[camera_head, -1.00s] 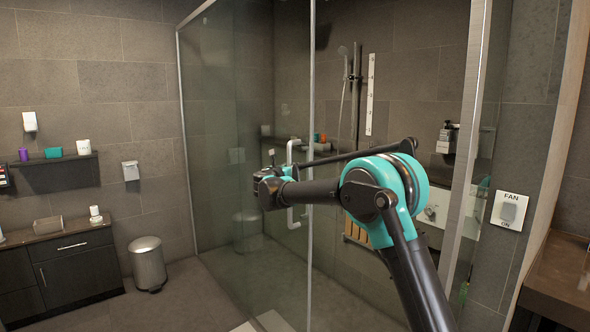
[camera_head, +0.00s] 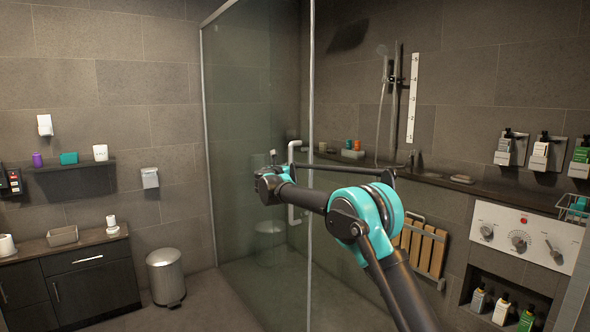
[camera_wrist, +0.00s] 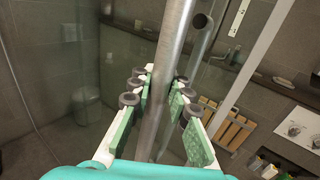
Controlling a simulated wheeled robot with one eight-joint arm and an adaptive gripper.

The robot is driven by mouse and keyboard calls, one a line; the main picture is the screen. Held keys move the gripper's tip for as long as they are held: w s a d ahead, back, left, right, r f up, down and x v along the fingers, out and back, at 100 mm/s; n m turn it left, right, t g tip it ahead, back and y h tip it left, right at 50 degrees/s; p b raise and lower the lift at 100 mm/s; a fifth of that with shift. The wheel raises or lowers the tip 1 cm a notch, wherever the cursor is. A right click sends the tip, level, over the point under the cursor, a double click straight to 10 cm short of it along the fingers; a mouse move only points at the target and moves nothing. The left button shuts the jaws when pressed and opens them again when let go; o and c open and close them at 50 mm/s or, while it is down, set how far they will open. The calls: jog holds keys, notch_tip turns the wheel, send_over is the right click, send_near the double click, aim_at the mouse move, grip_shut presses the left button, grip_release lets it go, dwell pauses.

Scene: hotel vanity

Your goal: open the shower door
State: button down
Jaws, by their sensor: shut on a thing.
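The shower door (camera_head: 245,130) is a tall, tinted glass panel with a thin metal edge, left of centre in the head view. Its handle (camera_head: 294,212) is a pale, upright, bracket-shaped bar near that edge. My gripper (camera_head: 270,184) is at the handle, at about mid-height. In the wrist view, the green-padded fingers of my gripper (camera_wrist: 160,105) are shut around the round metal handle bar (camera_wrist: 172,45), which runs up between them. The shower interior right of the door edge looks clear and untinted. My gripper's fingertips are small and partly hidden in the head view.
A metal bin (camera_head: 166,277) stands on the floor left of the door. A dark cabinet (camera_head: 85,275) is at the far left. Inside the shower are a slatted wooden seat (camera_head: 420,247), a ledge (camera_head: 470,184) and a control panel (camera_head: 525,235).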

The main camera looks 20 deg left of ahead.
jog(key=shift+w+a, duration=0.2)
jog(key=shift+a, duration=0.3)
jog(key=shift+w+a, duration=0.15)
jog(key=shift+a, duration=0.3)
jog(key=c, duration=1.4)
grip_release()
jog(key=shift+d, duration=0.15)
jog(key=s, duration=0.8)
jog(key=s+a, duration=0.1)
jog(key=s, duration=0.3)
